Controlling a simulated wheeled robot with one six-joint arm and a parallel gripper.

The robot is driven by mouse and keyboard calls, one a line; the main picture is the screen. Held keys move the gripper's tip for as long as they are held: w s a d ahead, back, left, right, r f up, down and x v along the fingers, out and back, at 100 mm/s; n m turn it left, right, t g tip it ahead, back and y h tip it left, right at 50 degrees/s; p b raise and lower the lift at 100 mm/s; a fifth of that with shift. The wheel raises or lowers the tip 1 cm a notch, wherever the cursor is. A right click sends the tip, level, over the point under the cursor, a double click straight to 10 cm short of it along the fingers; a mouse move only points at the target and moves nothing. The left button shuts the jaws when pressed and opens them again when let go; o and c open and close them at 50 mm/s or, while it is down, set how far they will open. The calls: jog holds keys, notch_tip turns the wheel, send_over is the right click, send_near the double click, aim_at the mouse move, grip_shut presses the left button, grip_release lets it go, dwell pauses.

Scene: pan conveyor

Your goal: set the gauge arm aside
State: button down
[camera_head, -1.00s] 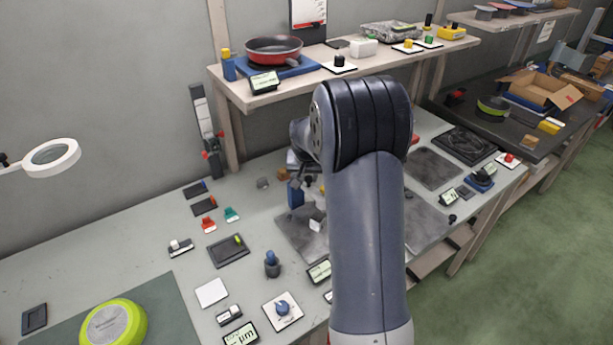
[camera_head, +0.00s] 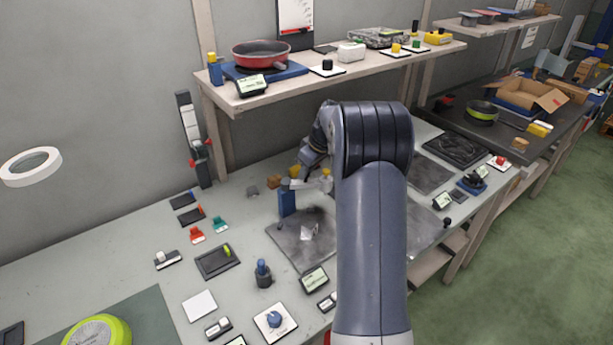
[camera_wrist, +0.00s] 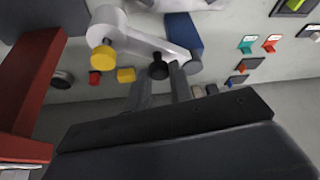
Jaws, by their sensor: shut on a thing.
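The gauge arm (camera_head: 303,184) is a pale grey bar on a blue post (camera_head: 287,203), at the back of the grey plate (camera_head: 290,240). A yellow tip (camera_head: 326,173) is at its right end. In the wrist view the gauge arm (camera_wrist: 137,40) runs from the yellow tip (camera_wrist: 103,56) to beside the blue post (camera_wrist: 184,33). My gripper (camera_wrist: 159,78) is shut on the black knob (camera_wrist: 158,67) of the gauge arm. In the head view my forearm hides most of the gripper.
A shelf (camera_head: 375,66) with a red pan (camera_head: 265,54) is above the bench. Small yellow (camera_wrist: 126,75) and red (camera_wrist: 95,78) blocks lie near the gauge arm. A red bar (camera_wrist: 30,85) fills the wrist view's left side. The plate's front is mostly clear.

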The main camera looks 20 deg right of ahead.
jog(key=shift+w+d+n+g+y, duration=0.15)
jog(key=shift+w+n+g+y, duration=0.15)
jog(key=shift+w+n, duration=0.5)
jog(key=shift+w+d+n+g+y, duration=0.2)
jog(key=shift+w+n+y, duration=0.15)
jog(key=shift+n, duration=0.85)
jog(key=c, duration=1.3)
grip_release()
jog(key=shift+a, duration=0.1)
jog(key=shift+o, duration=0.2)
jog(key=v, duration=1.1)
jog(key=shift+f, duration=0.1)
